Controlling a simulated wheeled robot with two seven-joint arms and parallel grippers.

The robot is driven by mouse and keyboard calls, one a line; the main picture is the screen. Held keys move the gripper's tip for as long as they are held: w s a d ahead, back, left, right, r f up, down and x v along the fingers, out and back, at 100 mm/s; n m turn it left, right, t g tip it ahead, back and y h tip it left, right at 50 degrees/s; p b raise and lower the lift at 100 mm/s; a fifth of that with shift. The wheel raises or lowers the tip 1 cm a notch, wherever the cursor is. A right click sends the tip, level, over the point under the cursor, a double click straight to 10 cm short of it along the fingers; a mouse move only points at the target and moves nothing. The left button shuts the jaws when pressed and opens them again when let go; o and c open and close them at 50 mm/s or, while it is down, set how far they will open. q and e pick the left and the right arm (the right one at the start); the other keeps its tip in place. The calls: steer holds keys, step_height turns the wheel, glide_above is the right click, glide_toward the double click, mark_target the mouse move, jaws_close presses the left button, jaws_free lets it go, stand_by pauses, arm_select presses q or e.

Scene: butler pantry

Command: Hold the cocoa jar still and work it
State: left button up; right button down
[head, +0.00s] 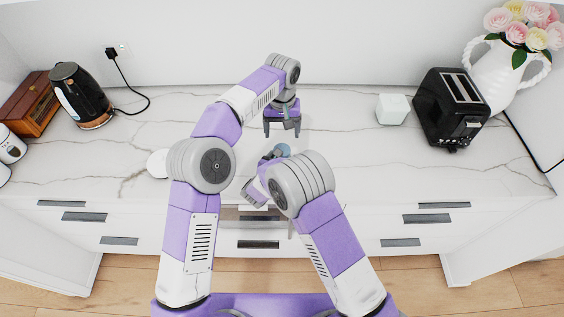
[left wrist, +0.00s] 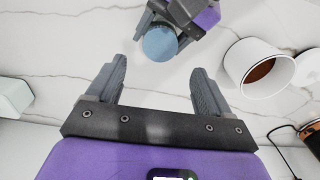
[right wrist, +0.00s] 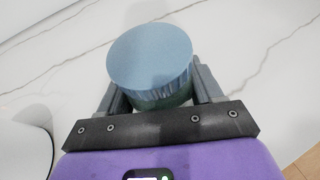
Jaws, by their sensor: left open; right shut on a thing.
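The cocoa jar, with a ribbed blue-grey lid (right wrist: 150,58), sits between the fingers of my right gripper (right wrist: 158,92). That gripper is shut on the jar's side below the lid; the lower body is mostly hidden. The jar's lid also shows in the head view (head: 283,150) and in the left wrist view (left wrist: 159,43). My left gripper (head: 283,131) is open and empty, pointing down over the counter behind the jar in the head view. In the left wrist view the lid lies beyond its open fingers (left wrist: 162,82), apart from them.
A white cup (left wrist: 236,68) with brown contents stands near a white round piece (left wrist: 309,70). A kettle (head: 80,98) and wooden box (head: 30,104) are at left. A pale cube (head: 393,110), black toaster (head: 450,110) and flower vase (head: 494,76) are at right.

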mark_target(282, 147)
arm_select(q)
steer(key=shift+f, duration=4)
steer(key=c, duration=1.1)
steer(key=m, duration=0.7)
steer(key=shift+c, duration=0.2)
steer(key=m, duration=0.6)
